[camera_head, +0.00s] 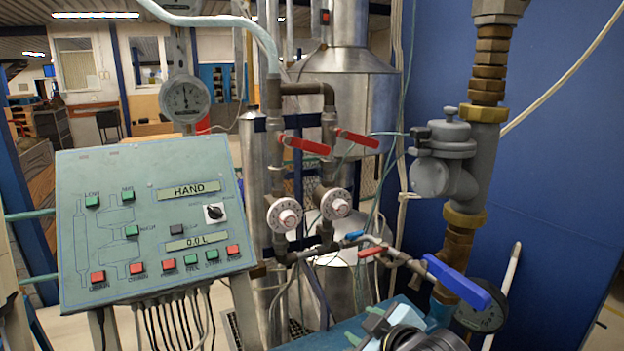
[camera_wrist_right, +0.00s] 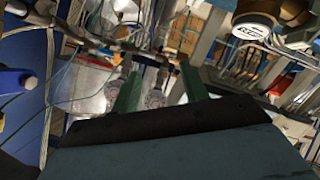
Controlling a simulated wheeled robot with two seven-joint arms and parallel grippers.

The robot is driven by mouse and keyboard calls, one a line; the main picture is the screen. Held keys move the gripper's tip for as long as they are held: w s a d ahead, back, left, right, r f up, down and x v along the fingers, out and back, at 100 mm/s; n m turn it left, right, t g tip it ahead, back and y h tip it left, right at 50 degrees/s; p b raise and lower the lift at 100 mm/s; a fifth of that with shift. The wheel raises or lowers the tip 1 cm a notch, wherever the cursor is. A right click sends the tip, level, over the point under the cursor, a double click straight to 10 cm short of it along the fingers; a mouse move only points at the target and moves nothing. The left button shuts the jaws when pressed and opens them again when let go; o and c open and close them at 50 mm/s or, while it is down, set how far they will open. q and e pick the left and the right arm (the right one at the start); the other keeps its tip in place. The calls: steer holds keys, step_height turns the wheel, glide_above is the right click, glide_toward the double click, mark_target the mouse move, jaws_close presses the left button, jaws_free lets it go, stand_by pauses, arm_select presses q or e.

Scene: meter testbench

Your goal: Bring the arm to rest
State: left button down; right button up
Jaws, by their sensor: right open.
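My right gripper (camera_head: 368,325) shows at the bottom edge of the head view, in front of the pipework and left of the large blue valve lever (camera_head: 457,281). In the right wrist view my right gripper (camera_wrist_right: 160,78) has two green fingers standing apart, with nothing held between them. The pipes and dials behind show through the gap. The rest of my right arm is mostly below the head view. My left gripper is not in view.
A green control panel (camera_head: 150,220) stands at left. Pipes with red levers (camera_head: 305,146), two white dials (camera_head: 285,214) and a steel tank (camera_head: 345,100) stand in the middle. A grey meter (camera_head: 432,178) sits on the right pipe, before a blue wall (camera_head: 560,200).

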steer(key=s+d+f+m+g+h, duration=0.1)
steer(key=s+d+f+m+g, duration=0.3)
steer(key=s, duration=0.6)
steer(key=s+d+f+m+g+h, duration=0.15)
steer(key=s+d+f, duration=0.35)
steer(key=s, duration=0.5)
steer(key=s+d+f+m+g+h, duration=0.25)
steer(key=s+f, duration=0.35)
steer(key=s, duration=0.4)
step_height(320, 180, down, 31)
steer(key=s+g+b, duration=0.1)
steer(key=b, duration=0.6)
steer(key=s+d+f+b, duration=0.2)
steer(key=s+f, duration=0.6)
steer(key=f, duration=0.2)
steer(key=s+d+f+g+b, duration=0.1)
steer(key=s+f+b, duration=0.2)
steer(key=s+f, duration=0.5)
step_height(320, 180, down, 2)
steer(key=shift+s+d+f+y, duration=0.15)
steer(key=shift+s+d+y, duration=0.05)
steer(key=shift+d+y, duration=0.15)
steer(key=shift+c, duration=0.4)
